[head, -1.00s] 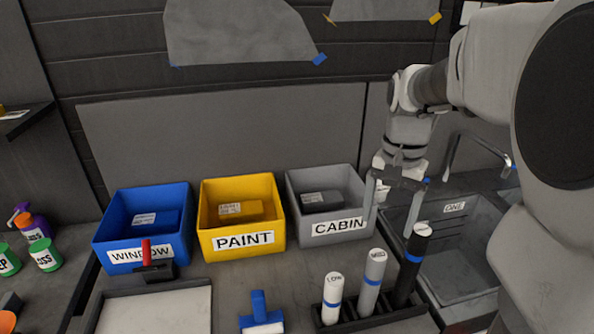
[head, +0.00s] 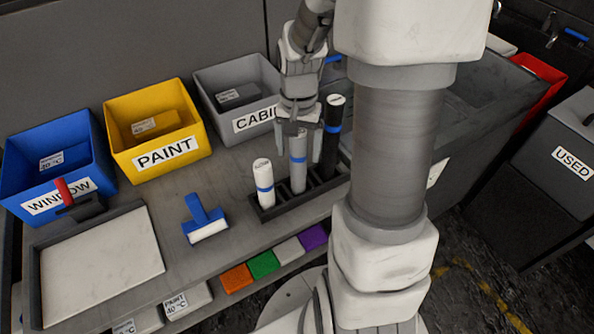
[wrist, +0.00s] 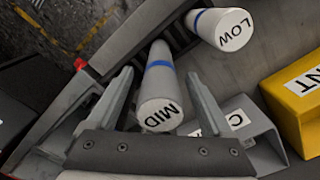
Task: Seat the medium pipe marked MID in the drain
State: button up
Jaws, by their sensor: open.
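The medium pipe marked MID (head: 298,170) is grey with a blue band and stands in the middle of the black rack (head: 300,203). Its marked end also shows in the wrist view (wrist: 160,113). My gripper (head: 298,148) is open over the pipe's upper part; in the wrist view its fingers (wrist: 159,76) lie on either side of the pipe. The drain is not visible; part of the dark sink (head: 490,88) shows behind my arm.
The white LOW pipe (head: 263,183) stands left of MID and a black pipe (head: 331,140) right of it, both close to my gripper. The grey CABIN bin (head: 240,95) is just behind. A blue squeegee-like tool (head: 204,222) lies on the bench to the left.

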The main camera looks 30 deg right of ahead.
jog(key=shift+f, duration=0.45)
jog(key=shift+c, duration=0.3)
grip_shut()
jog(key=shift+r, duration=0.1)
dwell(0.8)
